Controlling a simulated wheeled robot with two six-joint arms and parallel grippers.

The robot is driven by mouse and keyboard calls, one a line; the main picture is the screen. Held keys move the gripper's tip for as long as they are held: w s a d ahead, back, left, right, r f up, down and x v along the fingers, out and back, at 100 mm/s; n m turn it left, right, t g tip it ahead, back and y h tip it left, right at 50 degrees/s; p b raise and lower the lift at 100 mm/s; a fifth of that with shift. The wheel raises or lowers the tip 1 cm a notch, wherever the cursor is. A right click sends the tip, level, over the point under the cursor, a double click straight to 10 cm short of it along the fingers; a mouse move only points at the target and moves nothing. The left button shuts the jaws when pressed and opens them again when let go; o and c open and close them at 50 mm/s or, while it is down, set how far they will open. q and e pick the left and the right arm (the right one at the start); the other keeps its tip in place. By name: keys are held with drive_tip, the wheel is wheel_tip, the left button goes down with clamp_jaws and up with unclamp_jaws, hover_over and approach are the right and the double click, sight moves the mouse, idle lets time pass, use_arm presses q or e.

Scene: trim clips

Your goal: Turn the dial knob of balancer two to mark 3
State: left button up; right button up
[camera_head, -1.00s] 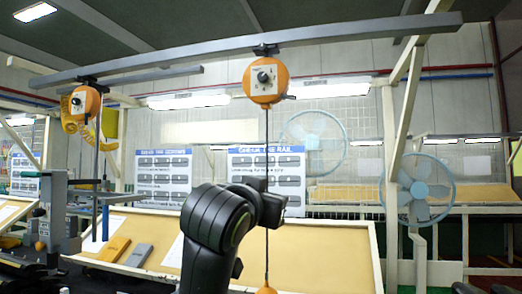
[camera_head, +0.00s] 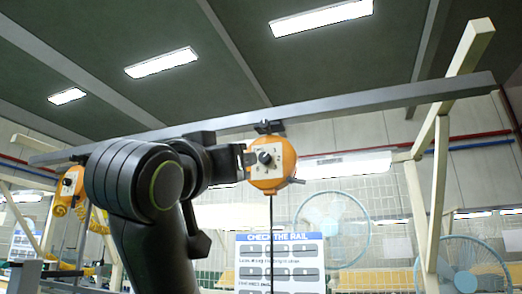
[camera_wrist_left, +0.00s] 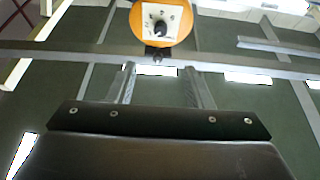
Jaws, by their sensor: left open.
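An orange balancer (camera_head: 273,180) hangs from the overhead rail in the head view, with a pale dial plate and a black dial knob (camera_head: 265,158). A second orange balancer (camera_head: 70,186) hangs farther left; I cannot read which is number two. My left gripper (camera_head: 247,160) is raised beside the nearer balancer's face and partly overlaps it in the picture. In the left wrist view its two fingers are apart and empty (camera_wrist_left: 160,70), with the balancer (camera_wrist_left: 141,30) and its knob (camera_wrist_left: 159,28) beyond the fingertips. The dial marks are too small to read. My right gripper is not in view.
The grey overhead rail (camera_head: 380,100) runs across above both balancers. A cable hangs below the nearer one. A sign reading "CHECK THE RAIL" (camera_head: 280,262) stands behind it. A blue fan (camera_head: 333,228) and a pale post frame (camera_head: 442,180) are at the right.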

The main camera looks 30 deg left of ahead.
use_arm(q)
drive_tip(key=p, duration=0.2)
approach(264, 158)
drive_tip(key=p+x, duration=0.3)
drive_tip(key=x, duration=0.1)
drive_tip(key=shift+w+r, duration=0.3)
drive_tip(key=p+x, duration=0.1)
drive_tip(key=x, duration=0.2)
drive_tip(key=shift+w+a+f, duration=0.1)
drive_tip(key=shift+f, duration=0.05)
drive_tip(key=shift+w+p, duration=0.15)
drive_tip(key=shift+p, duration=0.15)
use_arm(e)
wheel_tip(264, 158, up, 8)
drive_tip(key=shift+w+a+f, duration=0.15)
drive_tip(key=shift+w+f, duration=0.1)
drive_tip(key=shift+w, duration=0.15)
use_arm(q)
drive_tip(key=shift+c, duration=0.2)
